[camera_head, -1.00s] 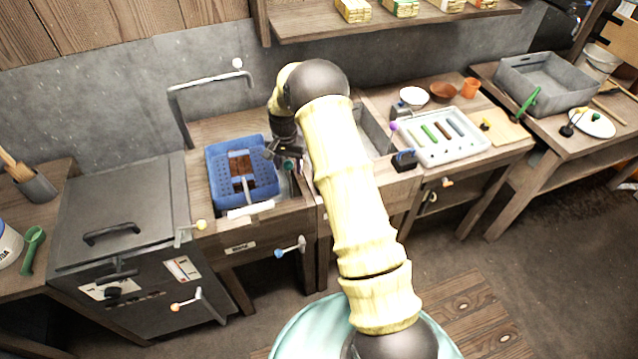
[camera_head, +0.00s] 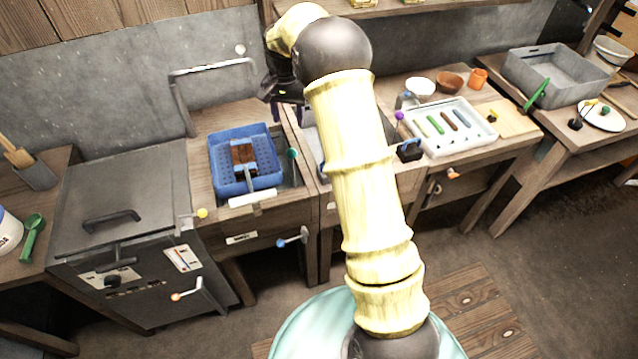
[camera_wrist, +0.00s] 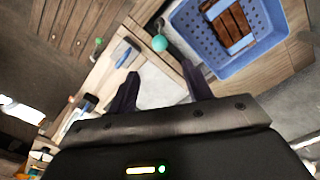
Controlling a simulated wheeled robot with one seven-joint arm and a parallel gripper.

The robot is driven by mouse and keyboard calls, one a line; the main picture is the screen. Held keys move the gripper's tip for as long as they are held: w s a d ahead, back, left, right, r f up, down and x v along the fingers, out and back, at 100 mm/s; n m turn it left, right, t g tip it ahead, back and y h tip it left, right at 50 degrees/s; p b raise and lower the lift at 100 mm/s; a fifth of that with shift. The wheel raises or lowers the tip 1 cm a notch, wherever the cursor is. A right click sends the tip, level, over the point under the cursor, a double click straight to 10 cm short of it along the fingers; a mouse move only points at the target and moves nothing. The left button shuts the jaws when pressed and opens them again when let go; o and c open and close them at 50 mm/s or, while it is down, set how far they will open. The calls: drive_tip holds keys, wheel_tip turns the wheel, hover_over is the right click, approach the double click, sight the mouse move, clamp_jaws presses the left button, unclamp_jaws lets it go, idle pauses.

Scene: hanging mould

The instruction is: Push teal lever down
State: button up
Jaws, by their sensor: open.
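The teal lever shows its round teal knob (camera_head: 292,154) just right of the blue basket (camera_head: 247,188) in the head view. In the wrist view the teal knob (camera_wrist: 159,43) is near the top middle, beyond my fingers and left of the basket (camera_wrist: 262,62). My gripper (camera_wrist: 160,82) is open and empty, its two dark fingers apart. In the head view my gripper (camera_head: 287,112) is above and behind the knob, apart from it. Most of the lever's arm cannot be made out.
A metal cabinet (camera_head: 128,215) stands left of the basket. A blue-knobbed lever (camera_head: 292,241) is on the bench front below. A white tray (camera_head: 445,128) with coloured sticks lies to the right. A wall shelf (camera_head: 450,12) overhangs the bench. A bent metal pipe (camera_head: 212,68) rises behind the basket.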

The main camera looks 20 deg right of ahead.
drive_tip(key=s+r+n+t, duration=0.1)
drive_tip(key=s+n, duration=0.5)
drive_tip(key=s, duration=1.9)
drive_tip(key=shift+r+t, duration=0.35)
drive_tip(key=shift+t, duration=0.35)
drive_tip(key=shift+n, duration=0.4)
drive_tip(key=s, duration=0.2)
drive_tip(key=s+f, duration=0.1)
drive_tip(key=s, duration=0.1)
drive_tip(key=shift+s, duration=0.3)
